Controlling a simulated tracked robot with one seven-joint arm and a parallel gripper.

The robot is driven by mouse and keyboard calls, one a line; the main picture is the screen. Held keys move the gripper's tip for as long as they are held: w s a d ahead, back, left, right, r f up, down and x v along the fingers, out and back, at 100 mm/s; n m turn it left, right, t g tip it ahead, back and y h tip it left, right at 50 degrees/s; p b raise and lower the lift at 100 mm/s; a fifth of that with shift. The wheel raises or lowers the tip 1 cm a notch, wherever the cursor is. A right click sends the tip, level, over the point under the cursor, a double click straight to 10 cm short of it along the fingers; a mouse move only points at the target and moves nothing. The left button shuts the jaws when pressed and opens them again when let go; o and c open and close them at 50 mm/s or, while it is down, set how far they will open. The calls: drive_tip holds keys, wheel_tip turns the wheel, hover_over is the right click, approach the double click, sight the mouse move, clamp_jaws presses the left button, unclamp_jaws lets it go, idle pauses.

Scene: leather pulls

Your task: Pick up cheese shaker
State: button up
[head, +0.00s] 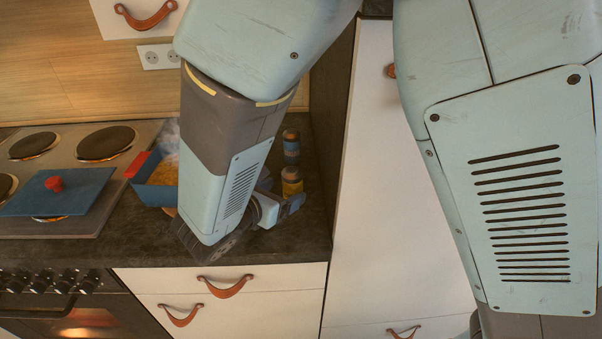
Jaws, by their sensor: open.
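Two small shaker-like containers stand on the dark counter beyond my gripper. The farther container (291,146) is dark with a blue band. I cannot tell for certain which one is the cheese shaker. My gripper (282,196) is open and low over the counter, right beside the nearer container. My forearm and wrist hide part of the gripper, and I cannot tell whether a finger touches the container.
A blue pan (152,193) with yellow food steams left of my forearm. A blue lid (57,190) with a red knob lies on the stove (75,144). A tall white cabinet (385,210) bounds the counter (150,238) on the right. Drawers with leather pulls (226,288) are below.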

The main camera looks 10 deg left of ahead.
sight(287, 187)
drive_tip(key=x, duration=0.3)
drive_tip(key=r+x, duration=0.1)
drive_tip(key=shift+w+d+f, duration=0.25)
drive_tip(key=shift+w, duration=0.25)
drive_tip(key=shift+w+d+f, duration=0.15)
drive_tip(key=shift+w+f, duration=0.15)
drive_tip(key=shift+w, duration=0.3)
drive_tip(key=c, duration=1.1)
drive_tip(key=shift+r, duration=0.15)
